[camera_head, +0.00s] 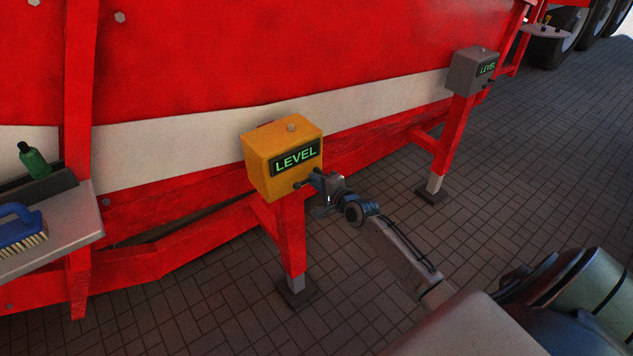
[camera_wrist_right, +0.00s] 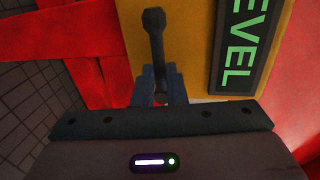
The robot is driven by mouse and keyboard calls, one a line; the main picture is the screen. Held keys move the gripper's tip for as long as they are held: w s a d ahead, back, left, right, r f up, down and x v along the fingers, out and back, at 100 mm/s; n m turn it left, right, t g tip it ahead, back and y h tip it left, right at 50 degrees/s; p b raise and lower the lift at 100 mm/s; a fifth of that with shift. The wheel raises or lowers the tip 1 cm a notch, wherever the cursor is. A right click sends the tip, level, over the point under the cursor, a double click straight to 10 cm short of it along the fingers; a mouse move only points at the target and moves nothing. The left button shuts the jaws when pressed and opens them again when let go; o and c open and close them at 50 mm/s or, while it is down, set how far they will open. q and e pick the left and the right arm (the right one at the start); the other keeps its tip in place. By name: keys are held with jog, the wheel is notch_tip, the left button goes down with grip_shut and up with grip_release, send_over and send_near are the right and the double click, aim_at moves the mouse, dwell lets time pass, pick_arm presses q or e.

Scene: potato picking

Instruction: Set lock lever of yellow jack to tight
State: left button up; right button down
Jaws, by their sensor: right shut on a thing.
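The yellow jack (camera_head: 262,165) is a yellow box on a red leg, fixed to the side of a red machine. Its display reads LEVEL in green. The lock lever (camera_wrist_right: 155,45) is a dark lever with a rounded end on the box's face, beside the display. In the head view the lever's end (camera_head: 298,185) shows at the lower right of the box. My right gripper (camera_head: 316,180) is at the box's face; in the wrist view its fingers (camera_wrist_right: 160,90) are shut on the lever's lower part. The fingers partly hide the lever. My left gripper is not in view.
A grey jack (camera_head: 466,72), also reading LEVEL, stands further back on the right. At left a grey shelf (camera_head: 75,228) holds a blue brush (camera_head: 20,232) and a green bottle (camera_head: 33,160). Brick paving (camera_head: 530,150) to the right is clear.

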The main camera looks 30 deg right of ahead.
jog(key=c, duration=1.5)
grip_release()
